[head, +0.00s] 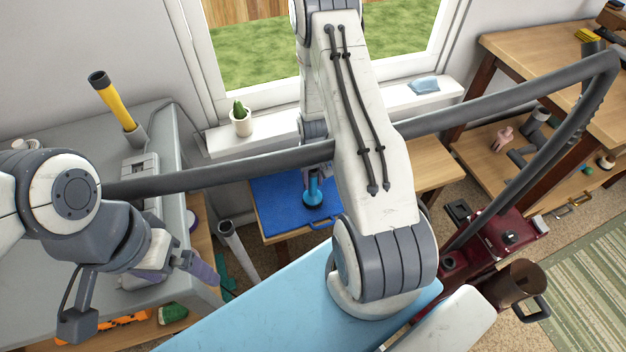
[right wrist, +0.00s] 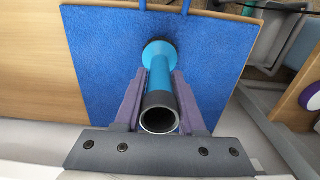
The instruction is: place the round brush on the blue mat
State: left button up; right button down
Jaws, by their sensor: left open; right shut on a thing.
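The round brush (head: 313,192) is light blue with a dark round head and stands upright over the blue mat (head: 275,212). In the right wrist view, my right gripper (right wrist: 160,78) has its purple fingers on both sides of the brush (right wrist: 157,78), shut on its handle. The dark head is down at the mat (right wrist: 210,50); I cannot tell whether it presses on it. In the head view my arm hides most of the right gripper. My left gripper (head: 190,268) is open and empty at the left, beside the grey table.
The mat lies on a wooden table (head: 437,165) under the window. A grey table (head: 75,135) with a yellow-handled tool (head: 118,105) is at left. A long dark hose (head: 240,168) crosses the view. A light blue padded surface (head: 255,315) is in front.

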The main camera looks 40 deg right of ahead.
jog(key=shift+f, duration=0.2)
jog(key=c, duration=0.5)
grip_release()
jog(key=shift+r, duration=0.1)
